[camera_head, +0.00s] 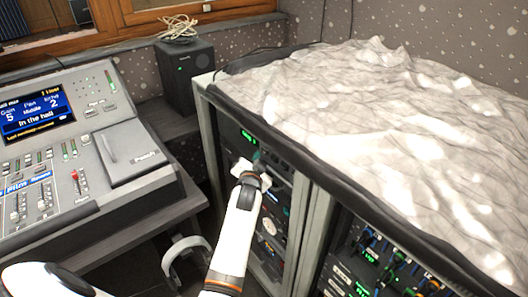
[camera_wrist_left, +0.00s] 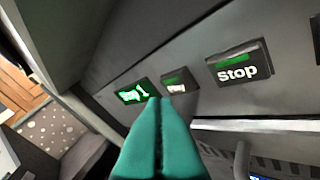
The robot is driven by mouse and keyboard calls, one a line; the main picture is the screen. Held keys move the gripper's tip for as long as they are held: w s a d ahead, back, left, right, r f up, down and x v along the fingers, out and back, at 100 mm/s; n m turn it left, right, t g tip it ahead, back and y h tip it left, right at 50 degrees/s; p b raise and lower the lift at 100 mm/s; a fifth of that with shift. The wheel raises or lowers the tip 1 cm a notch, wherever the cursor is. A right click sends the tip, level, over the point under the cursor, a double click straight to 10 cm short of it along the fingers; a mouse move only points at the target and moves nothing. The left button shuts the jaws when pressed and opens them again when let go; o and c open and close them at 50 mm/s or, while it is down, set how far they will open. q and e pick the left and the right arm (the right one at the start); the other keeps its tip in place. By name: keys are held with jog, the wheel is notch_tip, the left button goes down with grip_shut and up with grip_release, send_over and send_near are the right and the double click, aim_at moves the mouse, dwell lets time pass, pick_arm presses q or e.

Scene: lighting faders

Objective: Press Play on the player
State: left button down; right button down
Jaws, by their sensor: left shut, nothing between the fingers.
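The player (camera_head: 234,131) is the top unit in the rack, with a small green-lit display. My left gripper (camera_head: 257,156) is at the player's front. In the wrist view its teal fingers (camera_wrist_left: 160,101) are shut and empty, their tips just below and between the display and the middle button. I cannot tell whether they touch the panel. My right gripper is out of view.
A lighting console (camera_head: 95,207) stands on the desk at left. A black speaker (camera_head: 187,75) with a coiled cable stands behind. A crumpled pale cloth (camera_head: 370,110) covers the rack top. More rack units with cables (camera_head: 372,262) are at lower right.

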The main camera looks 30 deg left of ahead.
pick_arm(q)
jog(key=shift+w+d, duration=0.1)
jog(key=shift+w, duration=0.05)
jog(key=shift+w+d, duration=0.1)
jog(key=shift+w, duration=0.2)
jog(key=shift+w+d, duration=0.1)
jog(key=shift+w, duration=0.15)
dwell(0.7)
jog(key=shift+s+a+p, duration=0.3)
jog(key=shift+s+p, duration=0.15)
jog(key=shift+s, duration=0.25)
jog(key=s+p, duration=0.1)
jog(key=s+a+p, duration=0.1)
jog(key=s, duration=0.1)
jog(key=s+a+p, duration=0.1)
jog(key=shift+s, duration=0.3)
